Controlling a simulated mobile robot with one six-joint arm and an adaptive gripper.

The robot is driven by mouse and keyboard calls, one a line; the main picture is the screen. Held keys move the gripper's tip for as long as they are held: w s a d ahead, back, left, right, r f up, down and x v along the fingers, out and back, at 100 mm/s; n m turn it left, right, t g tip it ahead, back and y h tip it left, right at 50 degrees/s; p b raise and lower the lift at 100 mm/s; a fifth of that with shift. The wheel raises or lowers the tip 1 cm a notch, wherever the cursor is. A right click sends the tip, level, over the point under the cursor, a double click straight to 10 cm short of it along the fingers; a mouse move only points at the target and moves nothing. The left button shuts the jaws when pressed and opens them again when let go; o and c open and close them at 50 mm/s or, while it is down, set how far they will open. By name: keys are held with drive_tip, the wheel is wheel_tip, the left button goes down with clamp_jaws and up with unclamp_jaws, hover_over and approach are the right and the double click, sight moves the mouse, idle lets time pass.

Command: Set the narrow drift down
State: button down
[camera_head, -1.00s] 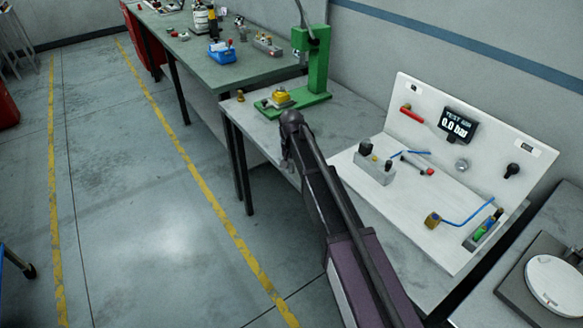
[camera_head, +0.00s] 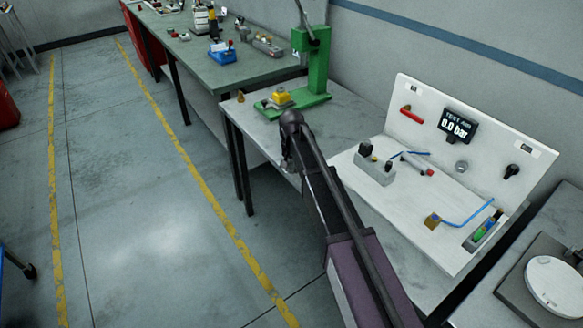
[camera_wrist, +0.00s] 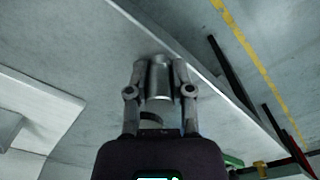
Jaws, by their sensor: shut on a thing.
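My gripper (camera_wrist: 160,68) is shut on a smooth grey metal cylinder, which I take to be the narrow drift (camera_wrist: 160,82). The drift sits between the two fingers in the wrist view, over the pale grey bench top (camera_wrist: 75,55) and close to its long edge. I cannot tell whether its far end touches the bench. In the head view my gripper (camera_head: 287,160) is at the front edge of the bench, and my arm hides most of what it holds.
A green press (camera_head: 312,70) with a yellow block (camera_head: 282,97) stands behind my gripper. A small brass piece (camera_head: 240,97) stands at the bench's left corner. A white test panel (camera_head: 480,150) with fittings is to the right. Bare bench shows between press and panel.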

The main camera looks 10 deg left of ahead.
sight(292, 161)
drive_tip(key=shift+r+p, duration=1.45)
drive_tip(key=shift+r, duration=0.15)
drive_tip(key=s+d, duration=0.3)
drive_tip(key=s, duration=0.4)
drive_tip(key=s+d+r+p, duration=0.1)
drive_tip(key=s+d, duration=0.2)
drive_tip(key=s, duration=0.4)
drive_tip(key=shift+s+d+r+p, duration=0.25)
drive_tip(key=shift+d+r+p, duration=0.05)
drive_tip(key=shift+d, duration=0.1)
